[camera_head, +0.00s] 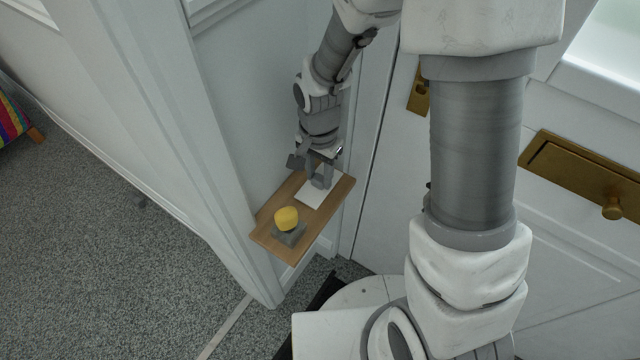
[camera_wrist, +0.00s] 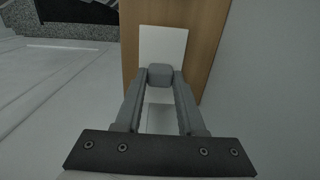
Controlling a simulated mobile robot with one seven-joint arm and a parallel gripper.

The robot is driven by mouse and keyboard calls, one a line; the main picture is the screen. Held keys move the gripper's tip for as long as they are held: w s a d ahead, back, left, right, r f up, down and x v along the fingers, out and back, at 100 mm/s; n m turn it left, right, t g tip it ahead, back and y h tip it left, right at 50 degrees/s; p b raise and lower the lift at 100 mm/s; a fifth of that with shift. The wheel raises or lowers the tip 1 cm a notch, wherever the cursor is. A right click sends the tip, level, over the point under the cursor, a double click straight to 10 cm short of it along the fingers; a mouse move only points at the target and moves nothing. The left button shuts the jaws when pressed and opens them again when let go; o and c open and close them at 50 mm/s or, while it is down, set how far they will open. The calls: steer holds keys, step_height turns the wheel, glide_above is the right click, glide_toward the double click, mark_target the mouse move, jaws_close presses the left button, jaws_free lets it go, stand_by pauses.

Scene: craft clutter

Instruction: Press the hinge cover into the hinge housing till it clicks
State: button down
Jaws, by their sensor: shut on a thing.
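My gripper (camera_head: 321,180) points down over the far part of a small wooden shelf board (camera_head: 268,240). In the wrist view its two fingers (camera_wrist: 160,77) are shut on a small grey block (camera_wrist: 160,72), which looks like the hinge cover. The block is over a flat white plate (camera_wrist: 163,40); I cannot tell whether they touch. The white plate also shows in the head view (camera_head: 309,196), lying on the board under my fingers. I cannot tell for sure which part is the hinge housing. The block's underside is hidden.
A rounded yellow object (camera_head: 286,217) sits on a grey base (camera_head: 291,236) at the near end of the board. A wall and white door frame (camera_head: 235,190) are close on the left. A white door with a brass plate (camera_head: 575,172) is on the right.

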mark_target(319, 177)
steer(key=shift+r+p, duration=1.45)
steer(key=shift+r, duration=0.7)
